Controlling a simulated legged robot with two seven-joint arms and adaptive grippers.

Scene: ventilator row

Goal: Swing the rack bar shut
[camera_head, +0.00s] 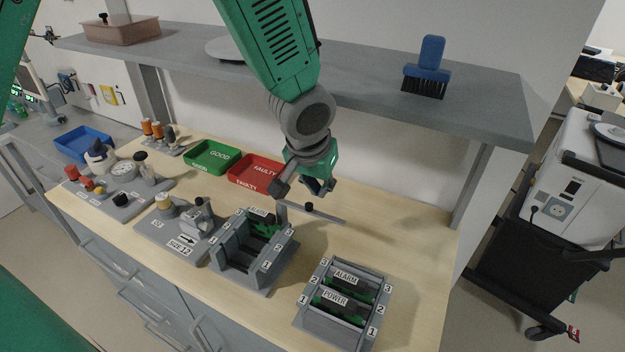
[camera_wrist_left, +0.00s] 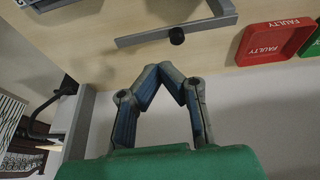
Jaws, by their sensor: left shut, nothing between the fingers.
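The rack bar (camera_head: 328,216) is a thin grey bar with a black knob (camera_head: 310,206). It sticks out to the right from a post at the back right corner of the left card rack (camera_head: 262,278), swung away from the rack's slots. In the left wrist view the bar (camera_wrist_left: 147,38) and its knob (camera_wrist_left: 177,36) lie just beyond my fingertips. My left gripper (camera_head: 320,191) is shut and empty, above and behind the bar near the knob, apparently apart from it. It also shows in the left wrist view (camera_wrist_left: 172,70). My right gripper is not in view.
A second rack (camera_head: 337,335) holding ALARM and POWER cards stands at the front right. A red FAULTY tray (camera_head: 254,171) and a green GOOD tray (camera_head: 212,157) lie behind. A shelf (camera_head: 370,85) overhangs the table. The table right of the bar is clear.

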